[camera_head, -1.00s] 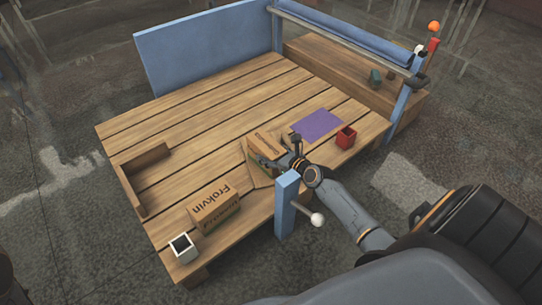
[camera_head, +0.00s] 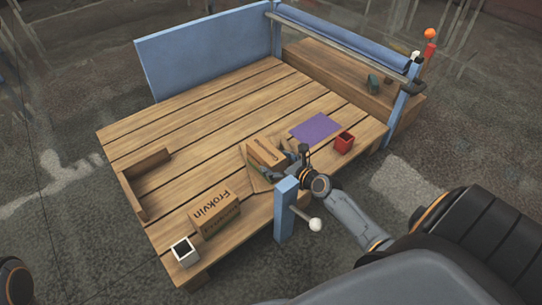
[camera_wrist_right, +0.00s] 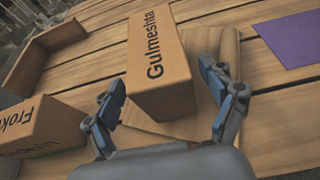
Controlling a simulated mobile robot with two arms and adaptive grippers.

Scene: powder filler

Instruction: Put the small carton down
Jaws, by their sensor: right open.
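The small carton (camera_head: 265,151), a brown box, stands on the wooden table near its front edge. In the right wrist view the carton (camera_wrist_right: 158,62) shows the word "Gulmeshtar" on its top, and a thin wooden piece lies beside and under it. My right gripper (camera_head: 285,168) is at the near end of the carton. In the wrist view its fingers (camera_wrist_right: 168,100) are spread wide, one on each side of the carton's near end, with gaps to it. My left gripper is not in view.
A larger "Frokvin" carton (camera_head: 214,212) and a white square cup (camera_head: 185,252) stand at the front left. A wooden corner piece (camera_head: 146,181) lies on the left. A purple mat (camera_head: 315,128) and a red cup (camera_head: 344,142) are on the right. A blue post (camera_head: 286,212) stands at the front edge.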

